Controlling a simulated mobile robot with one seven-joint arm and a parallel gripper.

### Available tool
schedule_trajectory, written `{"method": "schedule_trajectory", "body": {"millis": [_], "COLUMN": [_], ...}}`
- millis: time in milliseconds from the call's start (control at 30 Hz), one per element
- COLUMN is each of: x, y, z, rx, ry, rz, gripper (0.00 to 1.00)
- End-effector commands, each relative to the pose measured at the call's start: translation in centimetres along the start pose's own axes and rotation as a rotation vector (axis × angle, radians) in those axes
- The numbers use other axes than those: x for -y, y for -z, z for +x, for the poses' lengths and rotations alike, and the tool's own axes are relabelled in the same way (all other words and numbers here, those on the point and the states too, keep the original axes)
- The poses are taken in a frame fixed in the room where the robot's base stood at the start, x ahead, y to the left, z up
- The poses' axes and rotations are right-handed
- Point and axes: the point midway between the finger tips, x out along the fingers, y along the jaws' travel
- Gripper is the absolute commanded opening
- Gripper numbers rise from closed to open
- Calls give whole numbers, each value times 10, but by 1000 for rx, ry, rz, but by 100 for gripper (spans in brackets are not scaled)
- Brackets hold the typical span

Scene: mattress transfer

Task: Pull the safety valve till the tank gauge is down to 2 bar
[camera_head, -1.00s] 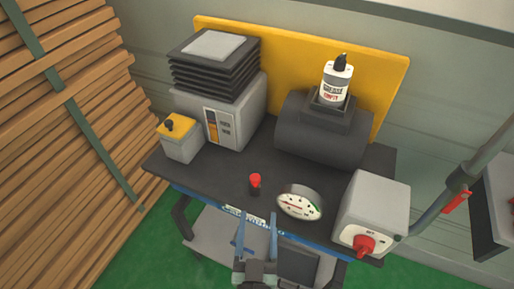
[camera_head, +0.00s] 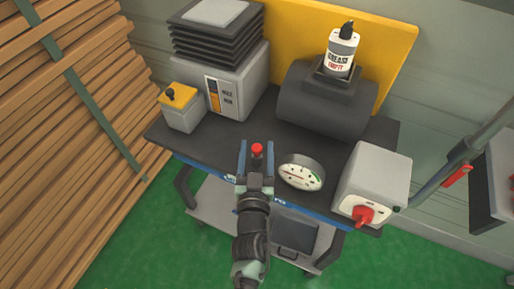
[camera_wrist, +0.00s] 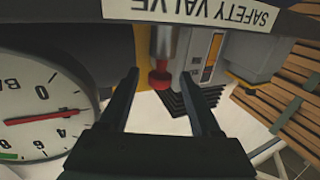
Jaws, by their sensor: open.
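The safety valve's red knob (camera_head: 257,149) stands at the front edge of the dark bench top. My gripper (camera_head: 256,144) is open, with one finger on each side of the knob. In the wrist view the red knob (camera_wrist: 159,79) on its metal stem sits between the open fingertips (camera_wrist: 159,73), with gaps on both sides. A "SAFETY VALVE" label (camera_wrist: 192,10) shows above it. The round white gauge (camera_head: 301,173) is just right of the valve. In the wrist view the gauge (camera_wrist: 35,100) is upside down and partly cut off; its red needle's exact reading is unclear.
A grey box with a red switch (camera_head: 363,216) stands right of the gauge. Behind are the dark tank (camera_head: 320,105) with a grease bottle (camera_head: 341,52), and a grey unit with bellows (camera_head: 217,42). A yellow-topped box (camera_head: 182,107) is left. Stacked wood slats (camera_head: 60,120) border the left.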

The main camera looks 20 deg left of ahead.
Motion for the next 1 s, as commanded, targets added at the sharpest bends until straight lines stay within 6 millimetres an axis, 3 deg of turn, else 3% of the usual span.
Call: {"method": "schedule_trajectory", "body": {"millis": [433,767,1000], "x": [0,0,0], "y": [0,0,0], "z": [9,9,9], "rx": [1,1,1], "ry": [-1,-1,-1], "rz": [0,0,0], "gripper": [62,3,0]}}
